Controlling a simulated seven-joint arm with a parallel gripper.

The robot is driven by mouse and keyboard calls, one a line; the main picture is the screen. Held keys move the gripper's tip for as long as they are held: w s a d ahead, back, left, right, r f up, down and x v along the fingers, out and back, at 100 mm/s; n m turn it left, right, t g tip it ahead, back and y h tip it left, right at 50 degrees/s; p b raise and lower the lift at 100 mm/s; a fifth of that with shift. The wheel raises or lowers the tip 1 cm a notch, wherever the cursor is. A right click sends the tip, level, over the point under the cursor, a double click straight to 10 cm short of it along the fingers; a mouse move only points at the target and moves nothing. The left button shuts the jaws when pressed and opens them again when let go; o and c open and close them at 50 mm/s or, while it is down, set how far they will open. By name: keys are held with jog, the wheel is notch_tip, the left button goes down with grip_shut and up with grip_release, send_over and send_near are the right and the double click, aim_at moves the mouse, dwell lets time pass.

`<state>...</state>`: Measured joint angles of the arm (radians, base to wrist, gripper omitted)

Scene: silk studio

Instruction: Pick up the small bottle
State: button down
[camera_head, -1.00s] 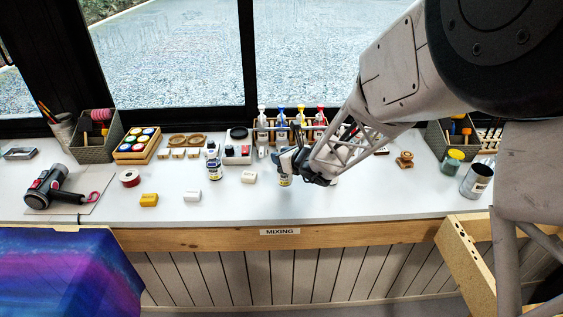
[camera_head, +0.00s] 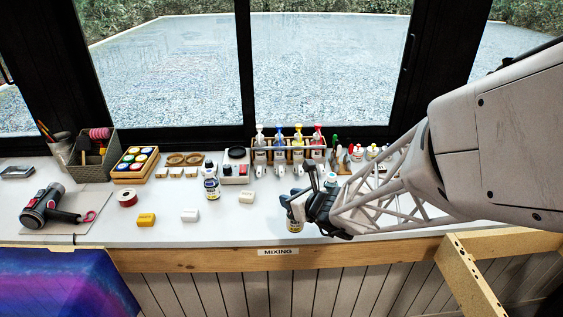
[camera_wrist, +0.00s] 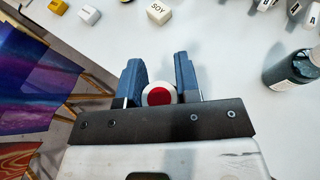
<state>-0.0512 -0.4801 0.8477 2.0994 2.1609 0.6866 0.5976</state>
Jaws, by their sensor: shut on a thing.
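My gripper (camera_head: 300,204) is over the front part of the white counter, just behind the MIXING label. It is shut on a small bottle (camera_head: 294,226), whose lower part with a yellowish label shows below the fingers. In the wrist view, the bottle's white cap with a red top (camera_wrist: 158,97) sits between the two blue fingers of my gripper (camera_wrist: 158,82). The bottle looks roughly upright; the fingers hide its upper body in the head view. I cannot tell whether its base is clear of the counter.
Soap-like blocks, yellow (camera_head: 146,219) and white (camera_head: 189,215), and a white SOY block (camera_wrist: 158,12) lie to the left. Another labelled bottle (camera_head: 211,187) stands behind them. A rack of pump bottles (camera_head: 298,157) stands at the back. A dark bottle (camera_wrist: 290,72) is on the wrist view's right.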

jog(key=shift+s+d+r, duration=0.1)
jog(key=shift+s, duration=0.5)
jog(key=shift+s+d+r, duration=0.1)
jog(key=shift+s, duration=0.45)
jog(key=shift+d, duration=0.1)
jog(key=shift+w+d, duration=0.3)
jog(key=shift+d, duration=0.4)
jog(key=w+d+n+g+y, duration=0.1)
jog(key=d, duration=1.9)
jog(key=shift+w+d+r, duration=0.15)
jog(key=shift+r, duration=0.05)
jog(key=w+d+f, duration=0.1)
jog(key=w+d, duration=0.1)
jog(key=w, duration=1.3)
jog(key=shift+w+d+f, duration=0.25)
jog(key=shift+w+d, duration=0.05)
jog(key=shift+w, duration=0.1)
